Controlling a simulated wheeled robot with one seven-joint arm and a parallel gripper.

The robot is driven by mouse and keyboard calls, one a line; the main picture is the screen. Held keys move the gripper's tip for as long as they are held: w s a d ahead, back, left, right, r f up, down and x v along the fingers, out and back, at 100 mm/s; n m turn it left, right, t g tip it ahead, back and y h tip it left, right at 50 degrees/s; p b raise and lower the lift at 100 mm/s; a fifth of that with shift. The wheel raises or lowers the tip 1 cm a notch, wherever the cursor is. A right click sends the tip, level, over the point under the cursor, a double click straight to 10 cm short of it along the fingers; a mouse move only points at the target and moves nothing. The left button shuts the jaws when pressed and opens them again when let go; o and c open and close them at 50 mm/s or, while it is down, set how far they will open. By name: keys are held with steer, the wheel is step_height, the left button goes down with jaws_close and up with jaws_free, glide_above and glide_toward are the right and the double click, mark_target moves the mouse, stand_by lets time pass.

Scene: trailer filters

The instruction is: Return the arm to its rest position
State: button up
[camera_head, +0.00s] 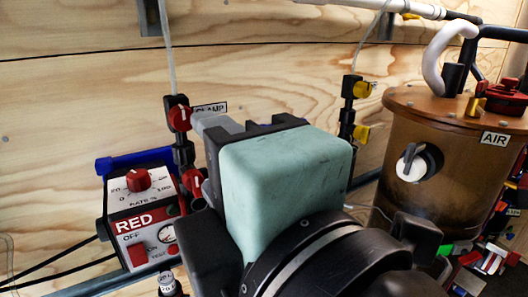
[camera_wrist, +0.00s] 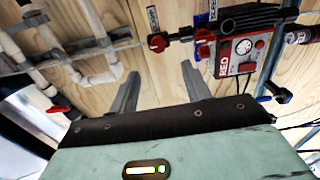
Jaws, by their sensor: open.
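My gripper (camera_wrist: 158,85) is open in the wrist view, with its two grey fingers apart and only plywood wall showing between them. Nothing is held. In the head view my teal-covered wrist fills the centre and hides most of the gripper; a grey finger part (camera_head: 215,125) shows at its upper left, close to the red-knobbed valve (camera_head: 180,118) with the CLAMP label. I cannot tell whether they touch there. In the wrist view the red-knobbed valve (camera_wrist: 157,42) stands beyond the fingers, apart from them.
A white and red control box labelled RED (camera_head: 140,225) stands left of my arm. Yellow-knobbed valves (camera_head: 361,90) hang behind it. A brown tank labelled AIR (camera_head: 440,130) stands at the right, with small coloured parts (camera_head: 490,260) below. White pipes (camera_wrist: 60,55) run along the wall.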

steer(key=shift+v, duration=1.05)
steer(key=shift+w+a, duration=0.1)
step_height(320, 180, down, 14)
steer(key=w+m+g+h, duration=0.1)
steer(key=w+m+g, duration=0.2)
steer(key=m+g, duration=0.5)
steer(key=s+d+f+m+g+h, duration=0.1)
steer(key=d+f+m+g+h, duration=0.2)
steer(key=d, duration=0.5)
steer(key=d+f+m+g+h, duration=0.4)
steer(key=d+m+h, duration=0.1)
steer(key=d, duration=0.4)
steer(key=shift+s+d+f+m, duration=0.2)
steer(key=shift+s+f+m, duration=0.1)
steer(key=shift+s+m, duration=0.1)
steer(key=shift+a, duration=0.1)
